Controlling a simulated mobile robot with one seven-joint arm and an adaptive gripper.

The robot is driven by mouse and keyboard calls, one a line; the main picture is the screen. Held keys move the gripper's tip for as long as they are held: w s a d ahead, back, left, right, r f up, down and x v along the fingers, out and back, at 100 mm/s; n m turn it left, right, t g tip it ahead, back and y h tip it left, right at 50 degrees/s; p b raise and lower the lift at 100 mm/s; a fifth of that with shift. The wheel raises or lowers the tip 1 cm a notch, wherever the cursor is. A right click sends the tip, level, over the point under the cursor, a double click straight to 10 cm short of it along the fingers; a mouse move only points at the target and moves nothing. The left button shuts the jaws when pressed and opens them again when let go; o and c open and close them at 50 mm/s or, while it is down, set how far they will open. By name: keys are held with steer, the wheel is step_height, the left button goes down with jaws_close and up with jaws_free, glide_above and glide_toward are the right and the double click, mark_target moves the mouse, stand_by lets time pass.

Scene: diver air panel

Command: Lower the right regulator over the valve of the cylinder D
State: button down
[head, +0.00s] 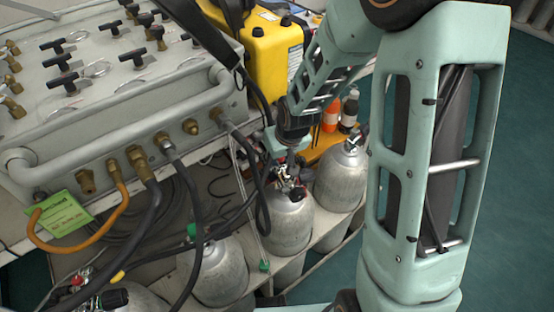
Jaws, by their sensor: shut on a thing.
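My gripper (284,158) points down above a silver cylinder (290,226) in the middle of the shelf. It is shut on a small dark regulator (289,184), partly hidden by the fingers. The regulator is right at the top of this cylinder. I cannot tell whether it touches the valve or sits around it, because the gripper and hoses cover that spot. No letter is readable on the cylinders, so I cannot tell which is cylinder D.
Other silver cylinders stand at the right (340,184), front left (213,275) and bottom left. The grey air panel (130,75) fills the left, with black hoses and an orange hose (105,215) hanging from it. A yellow case (272,58) and small bottles (349,112) stand behind.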

steer(key=shift+f, duration=0.25)
steer(key=c, duration=1.4)
jaws_free()
steer(key=shift+c, duration=0.2)
steer(key=shift+o, duration=0.4)
steer(key=shift+s, duration=0.1)
steer(key=v, duration=1.2)
steer(key=shift+r, duration=0.1)
